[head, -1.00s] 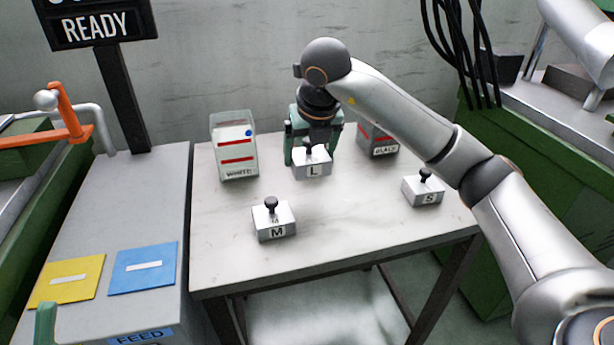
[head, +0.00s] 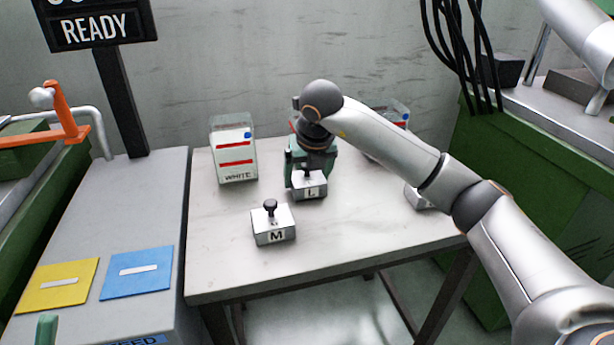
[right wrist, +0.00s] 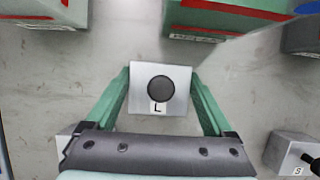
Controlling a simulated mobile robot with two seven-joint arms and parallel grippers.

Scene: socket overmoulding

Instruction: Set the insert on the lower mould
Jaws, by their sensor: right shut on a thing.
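My right gripper (head: 308,178) is shut on the metal block insert marked L (head: 310,191), near the middle of the table. In the right wrist view the green fingers (right wrist: 160,90) stand on both sides of the L insert (right wrist: 142,108), with its round black knob facing the camera. A gap under the insert is hard to judge. The M insert (head: 272,236) stands in front and to the left. The S insert (head: 415,196) is partly hidden behind my right arm. I cannot make out the lower mould. A small green tip (head: 46,330) at the bottom left may be my left gripper; its jaws are not readable.
A WHITE bin (head: 234,150) stands at the back left of the table (head: 350,250); another bin (head: 392,110) is mostly behind my right arm. Yellow (head: 57,285) and blue (head: 137,270) cards lie on the side bench. Green machines flank both sides. The front table area is clear.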

